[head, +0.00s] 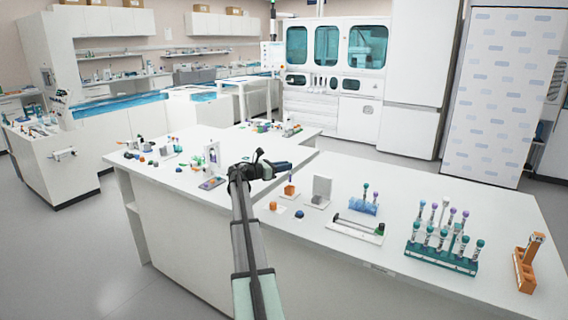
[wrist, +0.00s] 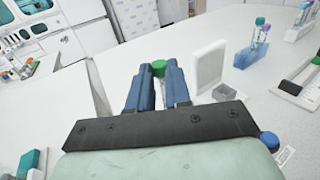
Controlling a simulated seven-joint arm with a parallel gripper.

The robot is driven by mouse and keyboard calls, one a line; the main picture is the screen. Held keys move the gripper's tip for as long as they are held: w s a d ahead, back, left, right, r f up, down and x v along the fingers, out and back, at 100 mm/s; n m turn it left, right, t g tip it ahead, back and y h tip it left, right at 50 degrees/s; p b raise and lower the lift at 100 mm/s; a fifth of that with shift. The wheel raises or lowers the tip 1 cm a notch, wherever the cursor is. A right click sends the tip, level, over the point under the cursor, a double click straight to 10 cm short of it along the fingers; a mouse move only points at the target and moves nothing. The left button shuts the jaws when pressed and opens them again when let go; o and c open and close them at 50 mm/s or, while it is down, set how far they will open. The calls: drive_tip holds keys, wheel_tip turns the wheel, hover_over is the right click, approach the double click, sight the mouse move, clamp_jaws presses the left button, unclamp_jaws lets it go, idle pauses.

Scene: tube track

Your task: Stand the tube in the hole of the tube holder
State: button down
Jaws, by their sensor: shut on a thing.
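My gripper (head: 285,166) is over the near white bench, its blue fingers pointing right in the head view. A small orange block (head: 289,190) stands just below the fingertips in the head view. I cannot tell whether it is the tube holder or whether the tube touches it. The fingers hide it in the wrist view.
A white upright panel (head: 321,188) stands right of the gripper, also in the wrist view (wrist: 210,66). A blue block (head: 363,207) with two capped tubes, a teal rack (head: 440,261) with several tubes and an orange stand (head: 525,270) are farther right.

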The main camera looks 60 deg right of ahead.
drive_tip(key=shift+f, duration=0.4)
drive_tip(key=shift+f, duration=1.65)
idle(1.6)
drive_tip(key=c, duration=1)
unclamp_jaws()
drive_tip(key=shift+a, duration=0.1)
drive_tip(key=v, duration=1.3)
drive_tip(key=shift+w+a, duration=0.25)
drive_tip(key=shift+a, duration=0.1)
